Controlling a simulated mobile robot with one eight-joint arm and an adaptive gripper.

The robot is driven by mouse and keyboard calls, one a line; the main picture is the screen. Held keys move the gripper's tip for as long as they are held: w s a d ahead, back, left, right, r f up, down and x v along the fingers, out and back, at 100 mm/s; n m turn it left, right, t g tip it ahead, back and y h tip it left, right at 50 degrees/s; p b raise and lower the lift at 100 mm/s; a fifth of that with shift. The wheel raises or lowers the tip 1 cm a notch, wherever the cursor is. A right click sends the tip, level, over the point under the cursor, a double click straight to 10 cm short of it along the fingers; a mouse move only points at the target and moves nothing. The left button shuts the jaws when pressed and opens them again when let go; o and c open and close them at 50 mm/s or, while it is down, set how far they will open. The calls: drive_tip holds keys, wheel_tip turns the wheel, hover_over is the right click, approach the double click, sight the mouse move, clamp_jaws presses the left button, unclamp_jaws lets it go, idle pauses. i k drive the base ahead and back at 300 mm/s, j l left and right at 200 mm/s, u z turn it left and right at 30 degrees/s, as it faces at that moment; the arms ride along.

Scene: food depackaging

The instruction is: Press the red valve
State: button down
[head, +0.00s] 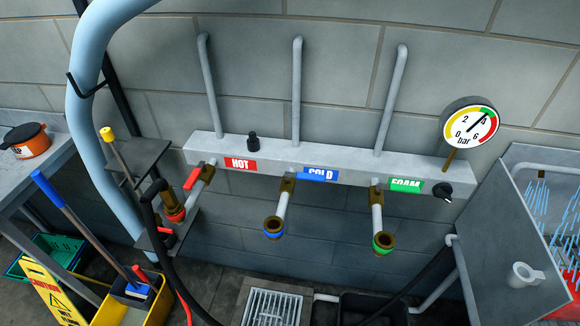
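The red valve handle (192,179) is a small red lever at the left end of the grey manifold (340,172), below the red HOT label (240,164). It sits beside a brass fitting (207,174). A brass coupling with a red ring (176,215) hangs lower left of it, and a black hose runs close by. Blue COLD (318,174) and green FOAM (406,186) labels mark the other outlets, which have blue-ringed (273,228) and green-ringed (383,243) brass ends. My gripper is not in view.
A large pale-blue curved pipe (82,120) stands left of the manifold. A pressure gauge (471,124) and a black knob (442,191) are at right. A yellow bucket (155,300), blue-topped pole (75,215) and wet-floor sign (48,298) crowd the lower left. A floor grate (272,307) lies below.

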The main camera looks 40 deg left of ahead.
sight(193, 176)
drive_tip(key=u, duration=2.5)
drive_tip(key=i+z, duration=0.2)
drive_tip(key=i, duration=0.35)
